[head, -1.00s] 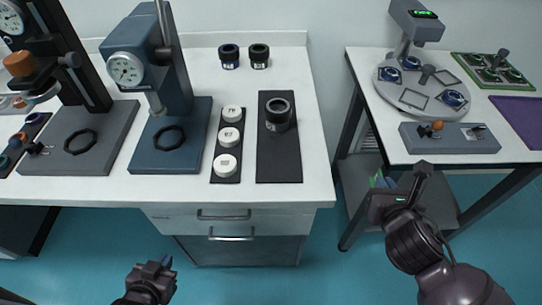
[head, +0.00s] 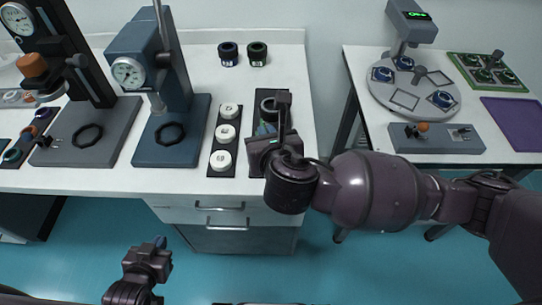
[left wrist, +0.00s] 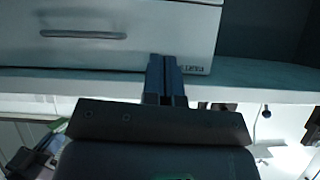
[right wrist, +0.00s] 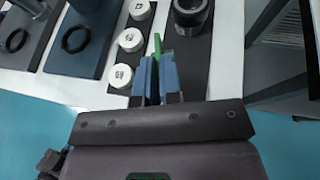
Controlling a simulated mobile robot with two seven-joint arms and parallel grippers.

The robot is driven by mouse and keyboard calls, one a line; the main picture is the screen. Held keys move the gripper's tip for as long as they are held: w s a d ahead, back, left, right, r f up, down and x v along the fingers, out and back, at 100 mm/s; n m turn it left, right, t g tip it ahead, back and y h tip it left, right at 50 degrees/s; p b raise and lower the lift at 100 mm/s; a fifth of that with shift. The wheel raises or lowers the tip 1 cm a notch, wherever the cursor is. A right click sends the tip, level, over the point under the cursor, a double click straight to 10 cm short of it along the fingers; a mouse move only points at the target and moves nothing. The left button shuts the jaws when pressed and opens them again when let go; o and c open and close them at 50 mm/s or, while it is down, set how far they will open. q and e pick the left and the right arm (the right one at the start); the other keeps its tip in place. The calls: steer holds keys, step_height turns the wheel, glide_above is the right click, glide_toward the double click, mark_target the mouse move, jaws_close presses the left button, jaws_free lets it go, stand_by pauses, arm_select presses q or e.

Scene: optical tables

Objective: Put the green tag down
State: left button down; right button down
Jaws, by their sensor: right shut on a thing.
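My right gripper (head: 270,130) is over the dark mat (head: 297,104) at the right end of the left table. It is shut on the green tag (right wrist: 157,44), whose tip shows between the blue fingertips in the right wrist view. The fingers hide the rest of the tag. In that view my right gripper (right wrist: 157,80) points at the mat, in front of a black ring-shaped part (right wrist: 190,12). I cannot tell whether the tag touches the mat. My left gripper (head: 161,243) is low in front of the table, its fingers (left wrist: 166,80) together and empty.
A strip with white round pieces (head: 225,132) lies just left of the mat. Gauge stands (head: 170,140) are further left. Two dark rings (head: 243,54) stand at the back. The right table holds a round turntable (head: 415,105), a grey control box (head: 438,145) and a purple mat (head: 515,120).

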steer(key=s+a+r+p, duration=0.1)
steer(key=a+r+p, duration=0.2)
steer(key=a+r, duration=0.1)
steer(key=w+d+r+m+h+p, duration=0.2)
steer(key=w+d+r+m+h, duration=0.1)
steer(key=w+d+r+h, duration=0.15)
steer(key=shift+y, duration=0.45)
steer(key=f, duration=1.3)
steer(key=shift+s+d+f+b, duration=0.15)
steer(key=shift+s+f+b, duration=0.15)
steer(key=shift+s+f, duration=0.1)
steer(key=shift+f, duration=2.6)
steer(key=c, duration=1.3)
jaws_free()
